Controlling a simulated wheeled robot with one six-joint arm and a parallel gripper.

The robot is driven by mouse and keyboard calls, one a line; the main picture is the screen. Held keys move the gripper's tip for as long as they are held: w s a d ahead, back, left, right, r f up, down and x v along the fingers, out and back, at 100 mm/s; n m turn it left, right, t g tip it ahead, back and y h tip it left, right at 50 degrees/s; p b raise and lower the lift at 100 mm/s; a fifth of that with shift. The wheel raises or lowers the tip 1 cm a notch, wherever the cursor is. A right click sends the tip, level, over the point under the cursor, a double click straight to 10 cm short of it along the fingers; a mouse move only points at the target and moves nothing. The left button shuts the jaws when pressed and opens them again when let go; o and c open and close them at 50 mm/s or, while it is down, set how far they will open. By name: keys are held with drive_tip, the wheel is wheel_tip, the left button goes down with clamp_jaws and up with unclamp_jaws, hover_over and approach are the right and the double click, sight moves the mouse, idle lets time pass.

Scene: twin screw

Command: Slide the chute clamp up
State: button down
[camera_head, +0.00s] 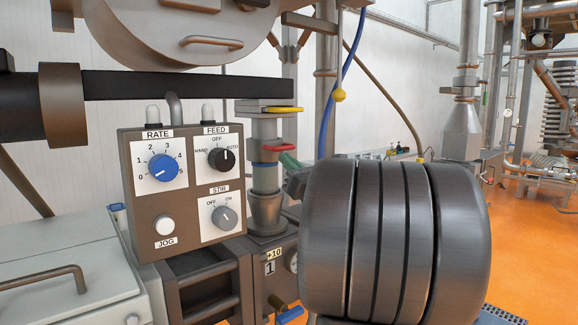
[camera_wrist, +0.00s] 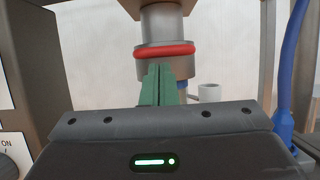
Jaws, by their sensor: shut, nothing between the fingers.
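The blue ring (camera_head: 264,164) is lower, mostly hidden behind my fingers in the wrist view. My gripper (camera_head: 289,160) has green fingers, shut together and empty. In the wrist view the fingertips (camera_wrist: 158,70) are just under the red ring, in front of the collar; I cannot tell if they touch.
The control box (camera_head: 146,212) with knobs stands close left of the chute. A blue hose (camera_head: 338,90) hangs to the right. My own arm covers the lower right foreground.

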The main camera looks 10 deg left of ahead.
wheel_tip(320, 180, up, 6)
drive_tip(key=p, duration=0.3)
drive_tip(key=shift+f, duration=0.3)
drive_tip(key=f+b, duration=0.3)
drive_tip(key=f, duration=0.1)
drive_tip(key=shift+w+a+f, duration=0.1)
drive_tip(key=shift+w+a, duration=0.15)
drive_tip(key=shift+a, duration=0.05)
drive_tip(key=b+v, duration=0.2)
drive_tip(key=v, duration=0.8)
drive_tip(key=shift+a, duration=0.1)
